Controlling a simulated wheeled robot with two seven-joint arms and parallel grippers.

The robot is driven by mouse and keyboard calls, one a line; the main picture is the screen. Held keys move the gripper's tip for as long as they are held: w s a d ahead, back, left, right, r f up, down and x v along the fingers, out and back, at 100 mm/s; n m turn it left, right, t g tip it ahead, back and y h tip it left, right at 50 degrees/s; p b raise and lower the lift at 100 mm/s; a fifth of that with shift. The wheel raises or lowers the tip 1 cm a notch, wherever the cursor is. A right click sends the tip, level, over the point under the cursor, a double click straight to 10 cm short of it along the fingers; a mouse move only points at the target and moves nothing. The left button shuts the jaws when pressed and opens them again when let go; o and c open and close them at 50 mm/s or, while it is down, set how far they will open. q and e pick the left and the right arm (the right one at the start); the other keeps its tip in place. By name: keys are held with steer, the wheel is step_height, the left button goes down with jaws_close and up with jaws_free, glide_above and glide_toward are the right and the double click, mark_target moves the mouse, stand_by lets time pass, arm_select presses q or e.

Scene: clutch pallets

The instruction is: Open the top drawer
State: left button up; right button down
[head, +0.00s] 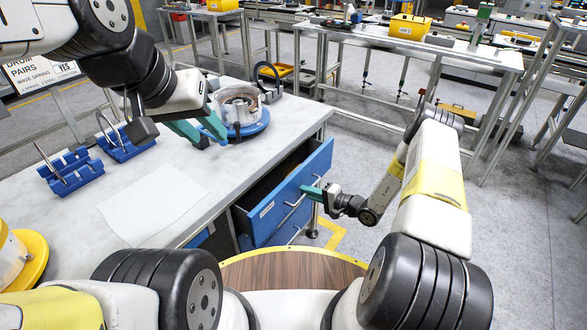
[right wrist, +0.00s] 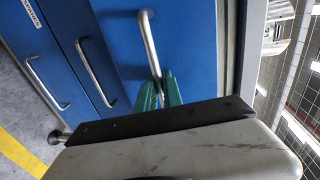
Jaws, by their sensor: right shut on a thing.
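The blue top drawer (head: 306,178) of the workbench is pulled partly out, and its dark inside shows behind the front. Its silver bar handle (head: 290,212) runs along the front and also shows in the right wrist view (right wrist: 148,38). My right gripper (head: 312,192) is shut on the handle near one end; its green fingers (right wrist: 158,92) meet at the bar in the right wrist view. My left gripper (head: 213,141) is open and empty over the bench top, beside a round metal part on a blue base (head: 250,127).
Blue stands with metal rods (head: 72,172) and a white sheet (head: 153,204) are on the bench top (head: 190,180). More drawer handles (right wrist: 96,73) show beside the top drawer. A metal-framed table (head: 410,45) stands behind; grey floor (head: 375,150) is clear right of the drawer.

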steer(key=f+v, duration=0.2)
steer(key=v, duration=1)
steer(key=f+v, duration=0.3)
steer(key=v, duration=1)
steer(key=shift+s+d, duration=0.55)
steer(key=shift+r, duration=0.1)
steer(key=c, duration=1.8)
jaws_free()
steer(key=shift+o, duration=0.2)
steer(key=v, duration=0.7)
steer(key=shift+s+d, duration=0.2)
steer(key=shift+d, duration=0.1)
